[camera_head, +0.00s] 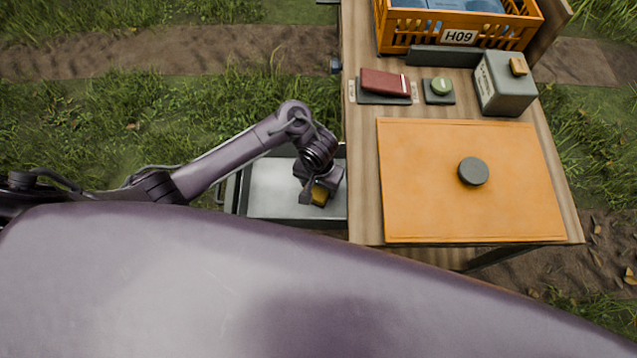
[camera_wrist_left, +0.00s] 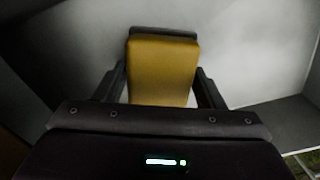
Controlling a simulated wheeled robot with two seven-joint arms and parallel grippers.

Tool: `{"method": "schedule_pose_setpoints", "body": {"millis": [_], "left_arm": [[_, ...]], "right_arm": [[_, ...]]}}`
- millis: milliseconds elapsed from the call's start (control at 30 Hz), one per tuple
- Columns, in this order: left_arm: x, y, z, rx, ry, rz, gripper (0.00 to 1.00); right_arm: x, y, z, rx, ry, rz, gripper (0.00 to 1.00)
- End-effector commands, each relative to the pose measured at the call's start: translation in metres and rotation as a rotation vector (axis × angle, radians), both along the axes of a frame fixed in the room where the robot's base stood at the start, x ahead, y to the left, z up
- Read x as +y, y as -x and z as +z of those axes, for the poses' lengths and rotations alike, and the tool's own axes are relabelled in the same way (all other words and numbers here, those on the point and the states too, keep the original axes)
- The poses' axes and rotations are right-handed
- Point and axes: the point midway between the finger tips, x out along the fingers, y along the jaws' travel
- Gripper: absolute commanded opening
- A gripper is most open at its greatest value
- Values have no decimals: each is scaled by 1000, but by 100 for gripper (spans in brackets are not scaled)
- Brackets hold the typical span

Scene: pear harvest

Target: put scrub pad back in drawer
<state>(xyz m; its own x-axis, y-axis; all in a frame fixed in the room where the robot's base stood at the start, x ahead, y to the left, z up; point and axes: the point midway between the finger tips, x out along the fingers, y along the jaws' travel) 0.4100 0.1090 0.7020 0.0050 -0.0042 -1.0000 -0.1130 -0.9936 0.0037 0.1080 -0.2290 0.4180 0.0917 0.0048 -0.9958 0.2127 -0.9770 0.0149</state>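The scrub pad (camera_head: 320,195) is a small yellow block, with a dark layer along its far end in the left wrist view (camera_wrist_left: 162,72). My left gripper (camera_head: 318,188) reaches over the open drawer and is shut on the pad, with a finger at each side of it. The drawer (camera_head: 270,190) is a grey metal tray pulled out from the table's left side. Its pale floor fills much of the left wrist view (camera_wrist_left: 235,60). Whether the pad touches the drawer floor is not clear. My right gripper is out of view.
The wooden table (camera_head: 359,180) carries an orange mat (camera_head: 430,195) with a dark round disc (camera_head: 473,171). Behind are a dark red item (camera_head: 385,82), a green round item (camera_head: 441,86), a grey box (camera_head: 505,85) and an orange crate (camera_head: 398,42). Grass lies left of the drawer.

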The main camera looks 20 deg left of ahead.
Motion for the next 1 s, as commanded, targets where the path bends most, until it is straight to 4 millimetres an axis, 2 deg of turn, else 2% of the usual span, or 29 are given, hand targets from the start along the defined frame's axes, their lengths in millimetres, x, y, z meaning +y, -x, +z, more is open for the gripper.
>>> {"method": "schedule_pose_setpoints", "body": {"millis": [33, 133, 467, 567, 667, 800, 1000], "left_arm": [[0, 0, 0, 0, 0, 0, 70], [0, 0, 0, 0, 0, 0, 83], [0, 0, 4, -1, 0, 0, 83], [-1, 0, 16, -1, 1, -1, 83], [-1, -1, 36, -3, 3, -1, 83], [0, 0, 71, -2, 0, 0, 83], [0, 0, 103, -1, 0, -1, 83]], "right_arm": [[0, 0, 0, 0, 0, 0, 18], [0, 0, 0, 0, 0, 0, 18], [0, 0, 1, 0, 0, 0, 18], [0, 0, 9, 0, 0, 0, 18], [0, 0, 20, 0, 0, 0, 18], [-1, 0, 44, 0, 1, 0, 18], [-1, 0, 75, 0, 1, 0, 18]]}}
